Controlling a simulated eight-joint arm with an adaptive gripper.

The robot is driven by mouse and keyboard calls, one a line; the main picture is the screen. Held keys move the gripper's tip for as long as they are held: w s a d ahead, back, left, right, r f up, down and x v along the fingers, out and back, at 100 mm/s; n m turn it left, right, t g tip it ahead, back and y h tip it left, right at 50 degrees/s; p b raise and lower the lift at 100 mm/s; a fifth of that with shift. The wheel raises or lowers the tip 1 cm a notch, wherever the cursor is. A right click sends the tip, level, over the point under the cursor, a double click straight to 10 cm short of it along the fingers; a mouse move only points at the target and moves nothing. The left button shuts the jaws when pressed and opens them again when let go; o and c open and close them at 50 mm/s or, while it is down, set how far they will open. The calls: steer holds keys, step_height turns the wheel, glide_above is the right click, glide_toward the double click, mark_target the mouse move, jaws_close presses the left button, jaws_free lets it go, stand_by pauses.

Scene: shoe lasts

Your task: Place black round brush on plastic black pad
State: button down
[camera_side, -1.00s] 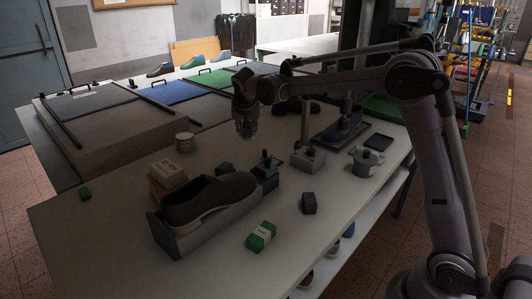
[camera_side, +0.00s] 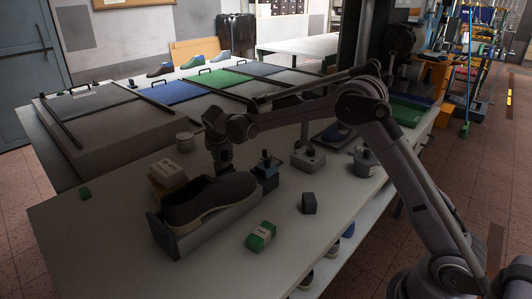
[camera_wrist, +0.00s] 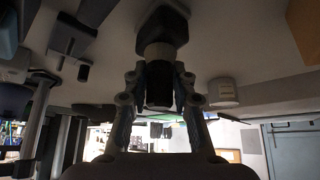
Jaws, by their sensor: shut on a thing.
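My gripper (camera_side: 223,167) is lowered to the white table between the black shoe and the round tin. In the wrist view my gripper (camera_wrist: 160,82) has its fingers closed on both sides of the black round brush (camera_wrist: 162,30). The brush has a dark faceted body and a narrower part between the fingers. In the side view the brush is mostly hidden by my gripper, at or close to the tabletop; I cannot tell whether it still touches the table. The plastic black pad at the table's right side is hidden, largely or wholly, behind my arm.
A black shoe (camera_side: 208,198) sits in a grey holder beside a cardboard box (camera_side: 166,176). A round tin (camera_side: 185,142), a dark blue stand (camera_side: 265,174), a dark block (camera_side: 309,204), a green-white box (camera_side: 261,236), a grey fixture (camera_side: 308,159) and a metal pot (camera_side: 365,165) stand around.

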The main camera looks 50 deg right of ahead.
steer(key=shift+f, duration=0.1)
steer(key=c, duration=1.1)
jaws_free()
steer(key=v, duration=1.2)
steer(key=s+r+n+t+y, duration=0.1)
steer(key=s+r+n, duration=0.1)
steer(key=s, duration=0.6)
steer(key=s+r+n+y, duration=0.1)
steer(key=s+r+n, duration=0.1)
steer(key=s, duration=0.5)
steer(key=s+f+n+y, duration=0.1)
steer(key=s+f+n, duration=0.1)
steer(key=s, duration=0.6)
steer(key=s+f+n+t+y, duration=0.1)
steer(key=s+f+n, duration=0.1)
steer(key=s+f, duration=0.3)
steer(key=s, duration=0.3)
steer(key=shift+s+a+f+n+t+y, duration=0.2)
steer(key=shift+s+n+t+y, duration=0.1)
steer(key=shift+s+n, duration=0.1)
steer(key=shift+w, duration=0.1)
